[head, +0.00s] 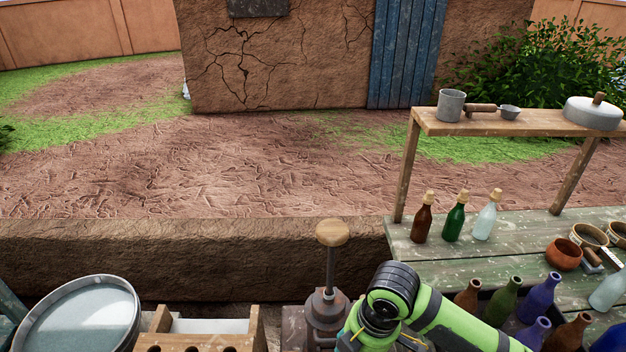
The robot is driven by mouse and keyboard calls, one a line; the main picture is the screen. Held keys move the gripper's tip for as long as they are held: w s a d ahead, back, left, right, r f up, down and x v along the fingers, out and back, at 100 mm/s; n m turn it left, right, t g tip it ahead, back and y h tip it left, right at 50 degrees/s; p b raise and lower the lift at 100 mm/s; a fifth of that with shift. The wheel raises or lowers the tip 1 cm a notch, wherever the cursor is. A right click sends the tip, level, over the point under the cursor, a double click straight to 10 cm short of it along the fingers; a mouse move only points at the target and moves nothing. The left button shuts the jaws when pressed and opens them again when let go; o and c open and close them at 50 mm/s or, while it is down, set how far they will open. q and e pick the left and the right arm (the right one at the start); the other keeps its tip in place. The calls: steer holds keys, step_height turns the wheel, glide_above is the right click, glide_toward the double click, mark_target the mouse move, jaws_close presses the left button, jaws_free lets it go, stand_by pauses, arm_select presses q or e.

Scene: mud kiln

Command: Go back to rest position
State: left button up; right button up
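A green and black arm of mine (430,310) comes in from the lower right. It bends at a black joint and runs down out of the bottom edge. No gripper fingers show on it, and my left gripper is out of view. Just left of the arm stands a metal press (327,306) with an upright shaft and a round wooden knob (332,232) on top. The arm hides part of the area to the right of its base.
Three corked bottles (455,218) stand on the green wooden table (480,258), with several uncorked bottles (503,297) at its front. A shelf (540,123) rises above it. A wooden rack (196,340) and a round basin (80,318) stand lower left, before a mud wall (150,262).

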steer(key=s+a+f+m+t+y, duration=0.2)
steer(key=s+a+m, duration=0.1)
steer(key=s+m, duration=0.25)
steer(key=s+d+f+m+t+h, duration=0.1)
steer(key=s+d+f+m+h, duration=0.1)
steer(key=s+d+m, duration=0.4)
steer(key=s+d+f+m+h, duration=0.1)
steer(key=s+d+f+m, duration=0.15)
steer(key=d+m, duration=0.45)
steer(key=s+d+f+n+g+b, duration=0.1)
steer(key=s+f+b, duration=0.1)
steer(key=f, duration=1.2)
steer(key=s+f+b, duration=0.1)
steer(key=f+b, duration=0.2)
steer(key=f, duration=1)
arm_select(q)
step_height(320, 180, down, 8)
steer(key=b, duration=0.3)
arm_select(e)
steer(key=s+d+f+g, duration=0.1)
steer(key=s+d+f, duration=0.2)
steer(key=s+f, duration=1.2)
step_height(320, 180, down, 3)
steer(key=shift+s+r+g+h, duration=0.1)
steer(key=shift+s+g+h, duration=0.2)
steer(key=shift+s, duration=0.05)
